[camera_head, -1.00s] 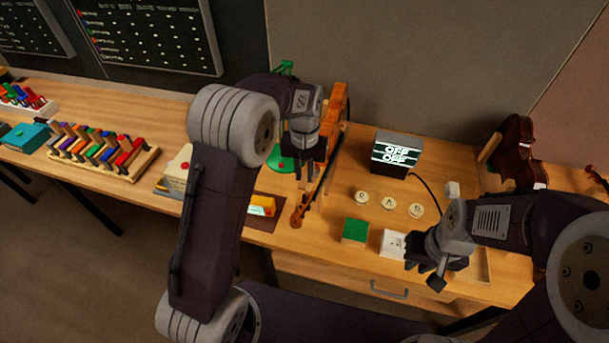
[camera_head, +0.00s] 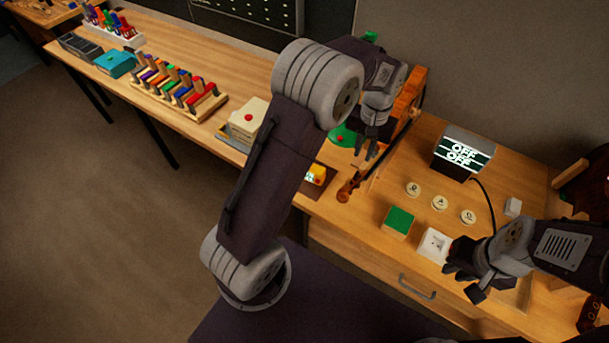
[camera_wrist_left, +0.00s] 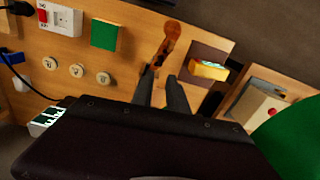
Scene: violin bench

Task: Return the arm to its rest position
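My left arm reaches over the bench from the left. My left gripper (camera_head: 366,155) hangs near an orange violin, whose neck and scroll (camera_head: 347,187) point toward the bench's front edge. In the left wrist view the two fingers (camera_wrist_left: 162,92) stand apart with nothing held between them, and the violin's scroll (camera_wrist_left: 172,32) shows just beyond them. My arm and gripper hide part of the violin. My right gripper (camera_head: 466,283) is at the lower right, over the bench's front part near a white switch box (camera_head: 434,244); its fingers look apart and empty.
A display reading OFF (camera_head: 462,152), several round buttons (camera_head: 439,202) and a green block (camera_head: 399,221) are right of the violin. A yellow tuner-like device (camera_head: 316,175), a cream box (camera_head: 248,120) and a clamp rack (camera_head: 180,88) are left. Floor is clear at lower left.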

